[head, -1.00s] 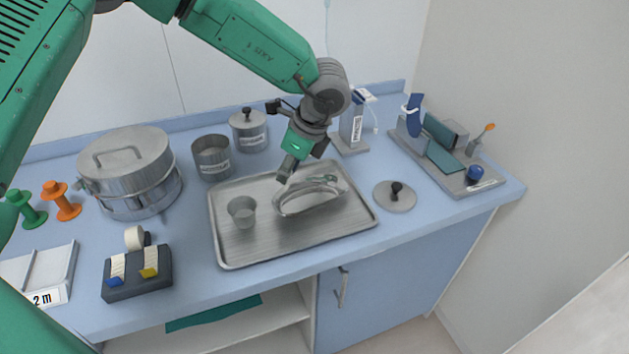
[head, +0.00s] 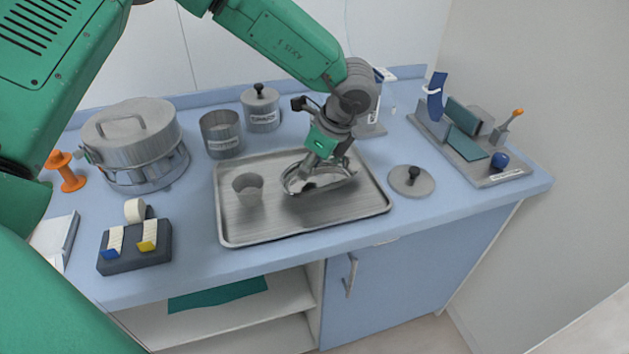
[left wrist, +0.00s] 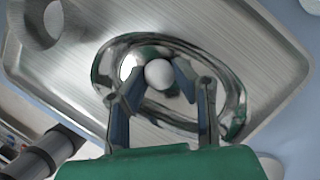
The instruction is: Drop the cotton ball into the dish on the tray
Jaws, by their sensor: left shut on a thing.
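The tray (head: 232,228) is a metal sheet on the blue counter. A shiny kidney-shaped dish (head: 335,186) lies on its right half; the dish also shows in the left wrist view (left wrist: 232,95). My left gripper (head: 309,184) points down at the dish. In the left wrist view its two fingers (left wrist: 158,85) are shut on the white cotton ball (left wrist: 159,74), which shows over the dish's hollow. I cannot tell how high above the dish floor the ball is. The ball is hidden in the head view. My right gripper is not in view.
A small metal cup (head: 248,189) stands on the tray's left half. Behind are an open canister (head: 222,136) and a lidded jar (head: 262,110). A loose lid (head: 411,181) lies right of the tray. A big lidded drum (head: 135,145) and a tape holder (head: 135,248) stand left.

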